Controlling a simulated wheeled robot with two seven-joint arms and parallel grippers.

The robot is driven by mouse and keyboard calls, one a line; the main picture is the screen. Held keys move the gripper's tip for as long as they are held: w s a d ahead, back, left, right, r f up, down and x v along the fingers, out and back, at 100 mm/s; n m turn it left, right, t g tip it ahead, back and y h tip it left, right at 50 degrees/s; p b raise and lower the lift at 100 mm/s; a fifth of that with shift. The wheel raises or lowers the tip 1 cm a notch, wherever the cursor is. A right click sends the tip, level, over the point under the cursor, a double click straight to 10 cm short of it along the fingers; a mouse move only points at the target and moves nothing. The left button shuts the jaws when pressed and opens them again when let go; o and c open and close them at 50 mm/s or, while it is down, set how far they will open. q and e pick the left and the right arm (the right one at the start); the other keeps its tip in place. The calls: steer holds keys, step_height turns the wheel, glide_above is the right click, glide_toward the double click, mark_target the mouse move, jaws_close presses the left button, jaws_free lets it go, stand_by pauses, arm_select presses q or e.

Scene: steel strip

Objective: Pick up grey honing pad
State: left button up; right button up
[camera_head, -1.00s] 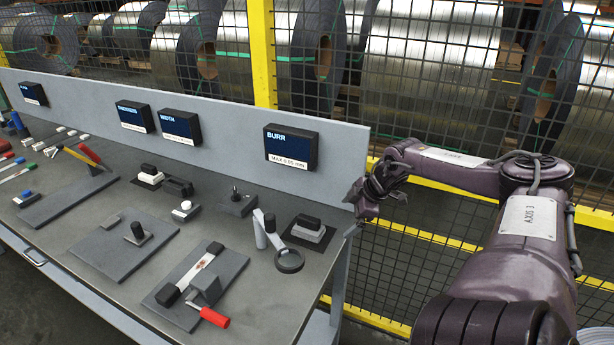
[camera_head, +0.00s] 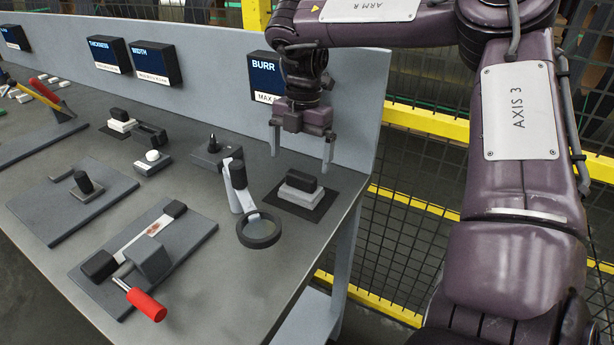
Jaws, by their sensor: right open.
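The grey honing pad (camera_head: 300,193), a light grey block with a black grip on top, lies on a dark mat at the right end of the steel bench. My right gripper (camera_head: 301,163) is open and empty, pointing down, with its two fingers spread left and right. In the picture it is just above the pad, its fingertips near the level of the black grip; the exact gap cannot be told. My left gripper is not in view.
A ring magnifier (camera_head: 259,230) on a pale arm stands left of the pad. A red-handled clamp fixture (camera_head: 147,303) is at the front. The BURR display (camera_head: 264,77) on the back panel (camera_head: 220,95) is close behind my gripper.

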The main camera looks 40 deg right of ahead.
mark_target(301, 174)
steer(key=f, duration=0.4)
steer(key=s+f, duration=0.1)
steer(key=f, duration=0.1)
steer(key=shift+a+f, duration=0.3)
steer(key=shift+a, duration=0.05)
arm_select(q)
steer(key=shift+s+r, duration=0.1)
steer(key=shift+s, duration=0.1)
arm_select(e)
steer(key=c, duration=0.9)
steer(key=shift+r, duration=0.15)
steer(key=shift+c, duration=0.2)
step_height(301, 174, up, 10)
steer(key=shift+w+f+p, duration=0.1)
steer(key=shift+f+p, duration=0.15)
steer(key=shift+p, duration=0.15)
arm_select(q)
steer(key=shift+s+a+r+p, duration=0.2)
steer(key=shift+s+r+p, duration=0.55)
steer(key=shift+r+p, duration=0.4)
arm_select(e)
step_height(301, 174, up, 10)
steer(key=shift+r, duration=0.15)
